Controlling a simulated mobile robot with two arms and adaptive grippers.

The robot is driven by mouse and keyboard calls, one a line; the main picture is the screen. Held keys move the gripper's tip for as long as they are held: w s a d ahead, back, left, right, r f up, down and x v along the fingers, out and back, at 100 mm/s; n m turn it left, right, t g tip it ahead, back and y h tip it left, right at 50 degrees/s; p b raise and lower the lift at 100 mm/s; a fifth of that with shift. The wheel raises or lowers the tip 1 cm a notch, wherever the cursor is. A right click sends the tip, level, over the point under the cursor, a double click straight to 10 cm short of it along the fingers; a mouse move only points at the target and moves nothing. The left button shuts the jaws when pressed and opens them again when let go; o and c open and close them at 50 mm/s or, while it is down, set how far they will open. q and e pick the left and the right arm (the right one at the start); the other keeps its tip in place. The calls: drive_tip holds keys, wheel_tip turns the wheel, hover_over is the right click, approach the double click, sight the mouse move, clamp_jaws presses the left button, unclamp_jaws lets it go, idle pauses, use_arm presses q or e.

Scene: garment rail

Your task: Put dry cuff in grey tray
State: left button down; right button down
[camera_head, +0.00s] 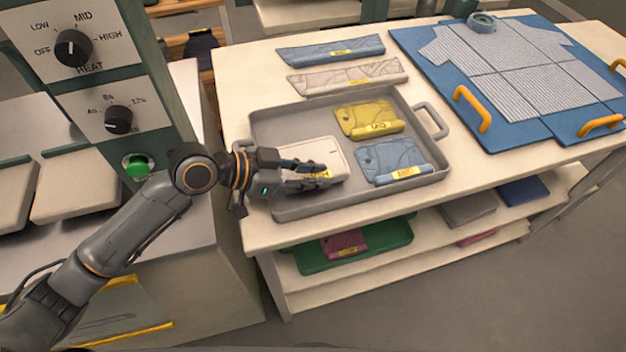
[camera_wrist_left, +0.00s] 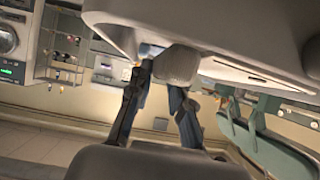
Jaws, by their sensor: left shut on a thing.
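The grey tray (camera_head: 290,207) lies on the table. A cream cuff (camera_head: 312,152) with a yellow label is at the tray's left, flat or nearly so; I cannot tell whether it touches the tray floor. My left gripper (camera_head: 322,177) is shut on the front edge of this cuff, over the tray's front left part, its fingers partly hiding the label. In the left wrist view the fingers (camera_wrist_left: 163,82) close around a pale piece (camera_wrist_left: 177,65). A yellow cuff (camera_head: 368,117) and a blue cuff (camera_head: 390,158) lie in the tray to the right. My right gripper is out of view.
A blue and a cream strip (camera_head: 348,76) lie behind the tray. A blue board (camera_head: 420,62) with a grey striped garment and orange handles is at right. A green tray (camera_head: 315,262) with a pink piece is on the shelf below. A heat control panel (camera_head: 100,60) stands left.

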use_arm(q)
wheel_tip(320, 180, down, 2)
drive_tip(key=shift+f, duration=0.4)
drive_tip(key=c, duration=1.2)
unclamp_jaws()
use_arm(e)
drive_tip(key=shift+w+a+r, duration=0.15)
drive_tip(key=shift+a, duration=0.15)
use_arm(q)
drive_tip(key=shift+r, duration=0.1)
drive_tip(key=shift+a+r, duration=0.1)
drive_tip(key=shift+a, duration=0.1)
drive_tip(key=b+v, duration=0.1)
drive_tip(key=v, duration=0.9)
drive_tip(key=shift+s+a+r+b, duration=0.1)
drive_tip(key=shift+s+a+b, duration=0.1)
drive_tip(key=shift+b, duration=0.15)
drive_tip(key=shift+s+a+r, duration=0.2)
drive_tip(key=shift+a+r, duration=0.2)
drive_tip(key=shift+a, duration=0.05)
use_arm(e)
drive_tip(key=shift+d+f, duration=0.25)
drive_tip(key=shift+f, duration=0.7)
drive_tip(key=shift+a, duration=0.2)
